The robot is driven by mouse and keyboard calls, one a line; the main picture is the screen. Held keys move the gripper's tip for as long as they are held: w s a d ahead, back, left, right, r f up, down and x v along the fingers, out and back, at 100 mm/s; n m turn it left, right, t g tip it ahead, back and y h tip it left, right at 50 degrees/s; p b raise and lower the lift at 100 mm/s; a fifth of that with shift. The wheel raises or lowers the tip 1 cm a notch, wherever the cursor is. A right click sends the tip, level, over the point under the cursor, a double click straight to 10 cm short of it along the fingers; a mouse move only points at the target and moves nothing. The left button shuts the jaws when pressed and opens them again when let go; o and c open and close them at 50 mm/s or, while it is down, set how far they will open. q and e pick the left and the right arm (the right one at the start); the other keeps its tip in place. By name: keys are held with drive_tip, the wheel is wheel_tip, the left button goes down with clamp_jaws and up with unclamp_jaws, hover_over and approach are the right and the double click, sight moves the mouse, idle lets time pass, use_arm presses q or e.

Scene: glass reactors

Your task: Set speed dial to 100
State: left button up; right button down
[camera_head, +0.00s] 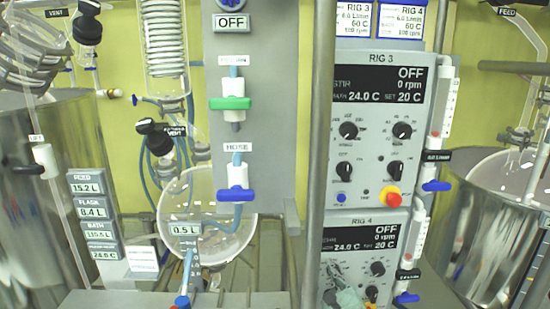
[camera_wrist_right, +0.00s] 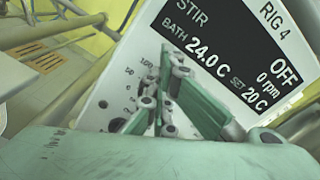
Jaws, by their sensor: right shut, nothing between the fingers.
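The RIG 4 control panel (camera_head: 353,245) is at the lower middle of the head view, and its grey face fills the middle of the right wrist view (camera_wrist_right: 105,95). Its display (camera_wrist_right: 225,60) reads STIR, OFF, 0 rpm, bath 24.0 C, set 20 C. My right gripper (camera_head: 342,287) is in front of the panel's upper left dial (camera_head: 333,268). In the wrist view the right gripper (camera_wrist_right: 165,90) is shut and empty, close to a printed scale with 50 and 100. The fingers hide most of the dial there, so its setting and any contact cannot be told.
The RIG 3 panel (camera_head: 372,140) is directly above, with several black dials and a red-yellow knob (camera_head: 392,197). A blue-handled valve (camera_head: 407,298) is right of RIG 4. A grey post (camera_head: 314,150) is left of the panels. Steel vessels stand at both sides.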

drive_tip(key=shift+w, duration=0.1)
idle(0.3)
drive_tip(key=shift+a+p, duration=0.15)
drive_tip(key=shift+p, duration=0.15)
drive_tip(key=shift+a+f, duration=0.15)
drive_tip(key=shift+f, duration=0.15)
idle(0.5)
drive_tip(key=shift+r, duration=0.1)
drive_tip(key=s+p, duration=0.3)
drive_tip(key=s, duration=0.2)
drive_tip(key=shift+s+p, duration=0.3)
drive_tip(key=shift+p, duration=0.05)
idle(0.4)
